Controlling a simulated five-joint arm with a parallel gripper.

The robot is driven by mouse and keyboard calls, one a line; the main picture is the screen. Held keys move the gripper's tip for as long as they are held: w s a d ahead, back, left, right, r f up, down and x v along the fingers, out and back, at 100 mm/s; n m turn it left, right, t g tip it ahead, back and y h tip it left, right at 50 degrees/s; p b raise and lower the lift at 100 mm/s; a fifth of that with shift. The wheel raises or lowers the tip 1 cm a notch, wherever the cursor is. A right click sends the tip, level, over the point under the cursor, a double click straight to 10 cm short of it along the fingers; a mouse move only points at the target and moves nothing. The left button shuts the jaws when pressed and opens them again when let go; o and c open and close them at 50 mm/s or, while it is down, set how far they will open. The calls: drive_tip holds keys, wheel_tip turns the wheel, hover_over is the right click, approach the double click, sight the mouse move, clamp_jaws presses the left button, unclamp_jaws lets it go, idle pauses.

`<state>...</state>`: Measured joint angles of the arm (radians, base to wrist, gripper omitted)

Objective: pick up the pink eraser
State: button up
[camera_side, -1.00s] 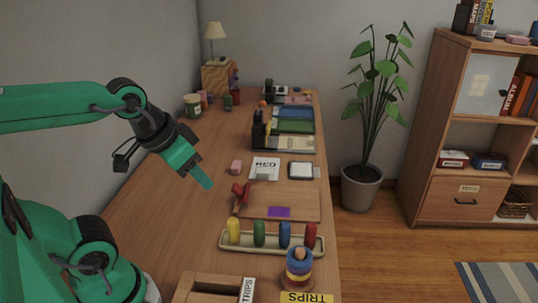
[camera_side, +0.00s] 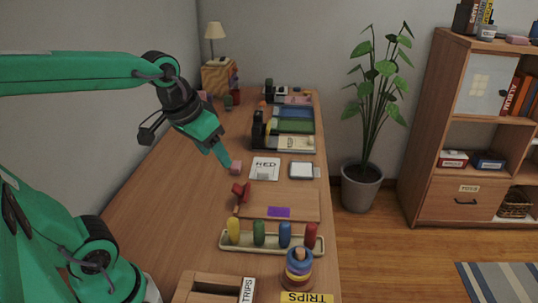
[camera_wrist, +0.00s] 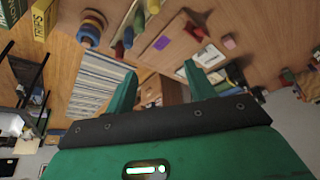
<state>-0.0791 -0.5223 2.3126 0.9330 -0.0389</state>
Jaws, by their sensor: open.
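The pink eraser (camera_side: 236,166) is a small block on the wooden desk, left of the white card. In the side view my gripper (camera_side: 227,161) points down and right, with its tip close beside the eraser's upper left in the picture. In the wrist view the eraser (camera_wrist: 229,41) lies to the upper right, outside the two spread fingers. My gripper (camera_wrist: 160,70) is open with nothing between its fingers. The two views suggest it is still above and apart from the eraser; the exact height is hard to tell.
A red clamp-like object (camera_side: 240,193) and a wooden board with a purple patch (camera_side: 300,200) lie nearer. A tray of coloured pegs (camera_side: 270,249) and a ring stacker (camera_side: 299,268) stand closer still. The white card (camera_side: 265,169) is just right of the eraser.

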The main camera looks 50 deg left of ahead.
drive_tip(key=w+a+n+g, duration=0.1)
drive_tip(key=w+a+n, duration=0.1)
drive_tip(key=w+a, duration=0.45)
drive_tip(key=n+g, duration=0.4)
drive_tip(key=n, duration=0.1)
hover_over(236, 164)
drive_tip(key=f, duration=1.7)
drive_tip(key=shift+d, duration=0.4)
drive_tip(key=shift+a+f+n, duration=0.3)
drive_tip(key=shift+f, duration=1.45)
drive_tip(key=shift+a+f, duration=0.15)
drive_tip(key=shift+f, duration=2.45)
